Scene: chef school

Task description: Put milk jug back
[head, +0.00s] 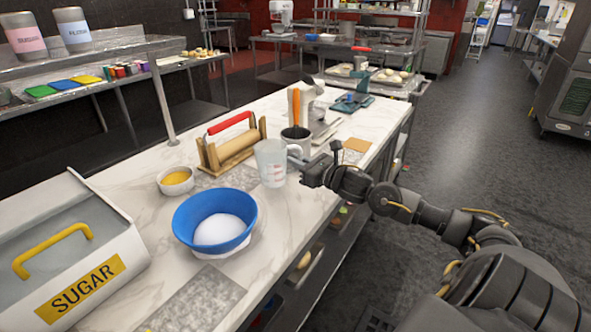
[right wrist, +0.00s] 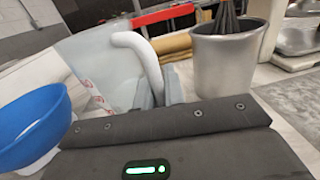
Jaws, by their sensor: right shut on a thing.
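The milk jug (head: 269,164) is a clear measuring jug with red markings and a white handle. In the head view it is upright over the marble counter, between the blue bowl and the metal pot. I cannot tell whether its base touches the counter. My right gripper (head: 303,168) comes in from the right and is shut on the handle. In the right wrist view the jug (right wrist: 98,62) is on the left, and the fingers (right wrist: 158,92) close around the lower part of its handle. My left gripper is not in view.
A blue bowl of white powder (head: 238,207) and a small yellow-filled bowl (head: 162,186) are in front. A rolling-pin rack (head: 209,154) and a metal pot with a whisk (head: 296,147) stand close behind. A sugar bin (head: 110,262) fills the near left. The floor at right is open.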

